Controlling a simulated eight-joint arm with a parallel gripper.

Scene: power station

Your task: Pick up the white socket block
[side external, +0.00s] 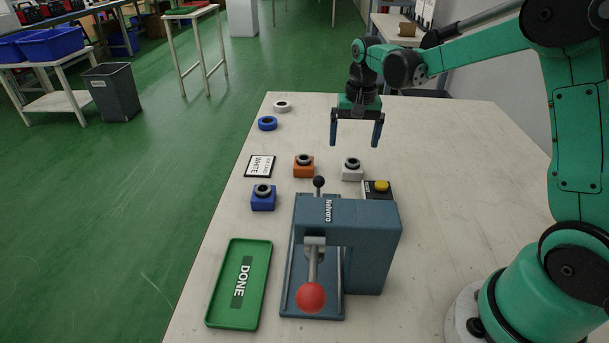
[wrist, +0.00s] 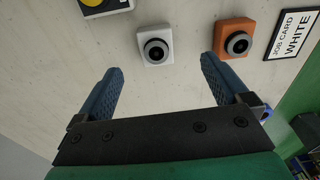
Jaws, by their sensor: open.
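The white socket block (side external: 352,170) stands on the table just behind the press, with a dark ring on its top. In the wrist view the white socket block (wrist: 154,46) lies beyond the fingertips, between their lines. My gripper (side external: 357,144) is open and empty, raised above the table behind the block and apart from it. It also shows in the wrist view (wrist: 163,68), its two blue fingers spread wide.
An orange block (side external: 304,168) and a blue block (side external: 263,200) stand left of the white one. The job card (side external: 260,166) reads WHITE. A blue-grey press (side external: 370,240), a box with a yellow button (side external: 378,190) and a green DONE tray (side external: 222,305) are in front. Two rings (side external: 267,124) lie behind.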

